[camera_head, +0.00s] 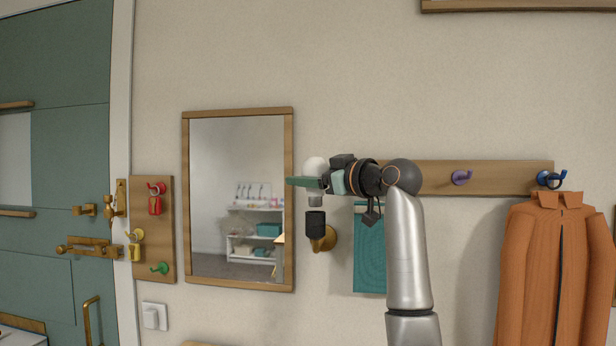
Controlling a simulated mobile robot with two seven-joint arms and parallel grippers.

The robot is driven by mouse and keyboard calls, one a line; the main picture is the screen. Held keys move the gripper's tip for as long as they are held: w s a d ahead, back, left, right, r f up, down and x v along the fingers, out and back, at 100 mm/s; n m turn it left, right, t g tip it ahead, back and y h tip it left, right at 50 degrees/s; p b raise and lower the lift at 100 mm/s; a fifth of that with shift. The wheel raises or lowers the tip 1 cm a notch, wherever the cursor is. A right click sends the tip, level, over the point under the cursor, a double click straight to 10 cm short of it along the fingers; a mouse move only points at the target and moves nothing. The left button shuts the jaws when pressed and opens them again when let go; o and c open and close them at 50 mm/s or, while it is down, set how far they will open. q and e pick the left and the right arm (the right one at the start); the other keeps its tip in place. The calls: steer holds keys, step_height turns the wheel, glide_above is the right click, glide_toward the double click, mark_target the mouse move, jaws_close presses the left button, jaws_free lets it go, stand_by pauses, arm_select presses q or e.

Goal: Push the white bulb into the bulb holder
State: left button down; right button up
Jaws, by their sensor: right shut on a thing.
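The white bulb (315,165) is in my right gripper (310,183), with its round white top showing above the fingers and its grey base below them. The bulb is upright. The bulb holder is a black socket (316,224) on a brass wall mount (327,240). The bulb's base is right above the socket, with a small gap showing between them. My right gripper is shut on the bulb and comes in from the right. The fingers hide the bulb's middle. My left gripper is not in view.
A wood-framed mirror (238,205) hangs just left of the holder. A teal cloth (369,250) hangs behind my right arm. A hook rail (500,178) and an orange jacket (541,270) are at the right. A key board (153,265) and green door (55,150) are at the left.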

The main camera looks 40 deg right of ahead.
mark_target(308, 191)
steer(key=shift+f+b, duration=1.1)
steer(key=shift+f, duration=0.45)
steer(key=o, duration=1.4)
steer(key=shift+o, duration=0.2)
steer(key=s+b, duration=0.3)
steer(key=s, duration=0.9)
steer(key=shift+s+d, duration=0.25)
